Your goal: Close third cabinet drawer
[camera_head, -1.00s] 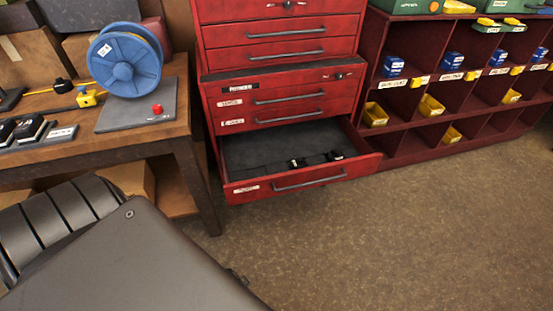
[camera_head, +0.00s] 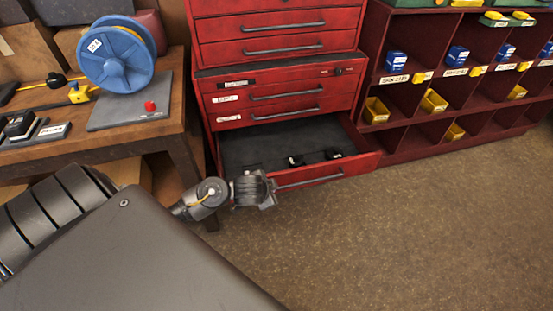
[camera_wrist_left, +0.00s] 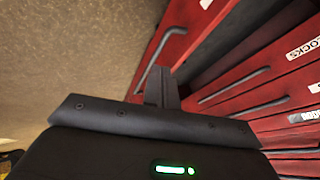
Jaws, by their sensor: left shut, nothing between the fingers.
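The red tool cabinet (camera_head: 278,72) stands at the back centre. Its third drawer in the lower section (camera_head: 352,167) is pulled out, showing a dark inside with a few small black items. My left gripper (camera_head: 268,190) is at the left end of that drawer's front, close to its handle (camera_head: 310,180), and hides the front's left part. In the left wrist view the shut, empty fingers (camera_wrist_left: 161,88) point toward the red drawer front and its dark bar handle (camera_wrist_left: 154,56). I cannot tell whether they touch it. My right gripper is not in view.
A wooden bench (camera_head: 150,137) with a blue reel (camera_head: 112,58) stands left of the cabinet. A dark red shelf (camera_head: 405,139) with yellow and blue bins stands to the right. The brown floor (camera_head: 400,240) in front is clear.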

